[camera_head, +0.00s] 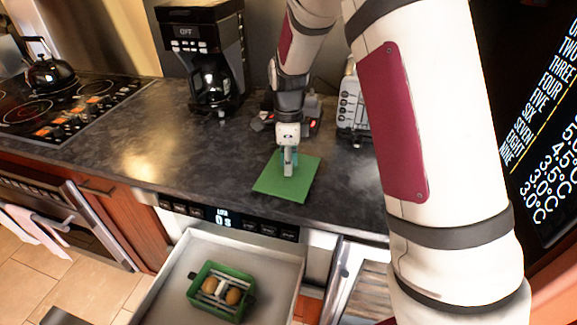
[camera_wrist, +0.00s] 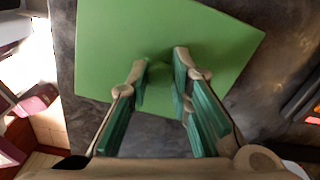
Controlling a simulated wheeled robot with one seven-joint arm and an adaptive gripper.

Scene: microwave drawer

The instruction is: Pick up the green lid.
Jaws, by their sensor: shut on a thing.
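The green lid (camera_head: 293,186) is a flat square piece at the dark counter, in the middle of the head view. It fills much of the wrist view (camera_wrist: 110,40). My gripper (camera_head: 288,172) points down at its middle. In the wrist view my gripper's two green-padded fingers (camera_wrist: 160,75) stand on either side of a small green knob (camera_wrist: 160,73) at the lid's centre, shut on it. The fingers partly hide the knob. I cannot tell whether the lid touches the counter or is slightly above it.
An open drawer (camera_head: 283,255) below the counter holds a green container (camera_head: 205,301) with two brown egg-like items. A coffee maker (camera_head: 207,60), a toaster (camera_head: 352,110) and a stove with a kettle (camera_head: 50,72) stand around. The counter (camera_head: 150,150) left of the lid is clear.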

